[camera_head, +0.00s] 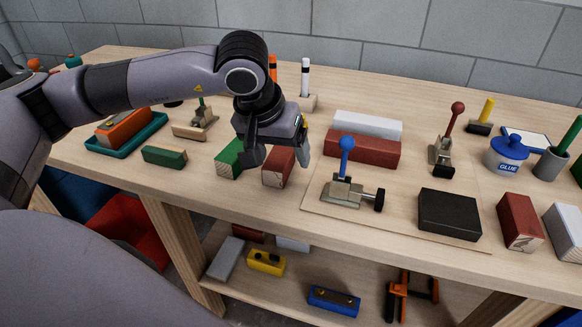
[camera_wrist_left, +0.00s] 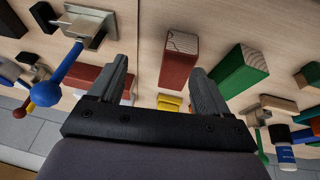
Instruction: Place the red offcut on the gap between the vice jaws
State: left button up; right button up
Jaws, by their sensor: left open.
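A short red block, the offcut (camera_head: 277,168), lies on the bench in the head view, partly hidden behind my left gripper (camera_head: 280,157). The left gripper is open and empty, pointing down just above it. In the left wrist view the red offcut (camera_wrist_left: 180,60) shows beyond and between the two spread fingers (camera_wrist_left: 161,82). I cannot tell how much height separates them. I cannot clearly make out a vice; a clamp with a blue ball handle (camera_head: 345,187) stands to the right of the gripper, on a thin board. My right gripper is out of view.
A green block (camera_head: 229,160) lies close left of the offcut. Long red (camera_head: 362,150) and white (camera_head: 368,126) battens lie behind the clamp. A black block (camera_head: 449,214), a red-handled clamp (camera_head: 442,152), a glue pot (camera_head: 507,155) and another red block (camera_head: 519,222) stand to the right.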

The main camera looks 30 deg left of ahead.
aim_at(279, 157)
pick_arm(q)
jog(key=a, duration=0.1)
jog(key=y, duration=0.1)
jog(key=w+a, duration=0.1)
jog(key=shift+a+r+n, duration=0.3)
jog(key=shift+a, duration=0.05)
jog(key=shift+w+a+f, duration=0.2)
jog(key=shift+w+f, duration=0.3)
jog(key=shift+f, duration=0.2)
jog(key=shift+x, duration=2.7)
jog(key=shift+w+d, duration=0.15)
jog(key=shift+d, duration=0.05)
jog(key=c, duration=1.2)
jog(key=shift+r, duration=0.1)
notch_tip(279, 157, up, 20)
jog(key=shift+f+p, duration=0.1)
jog(key=shift+p, duration=0.5)
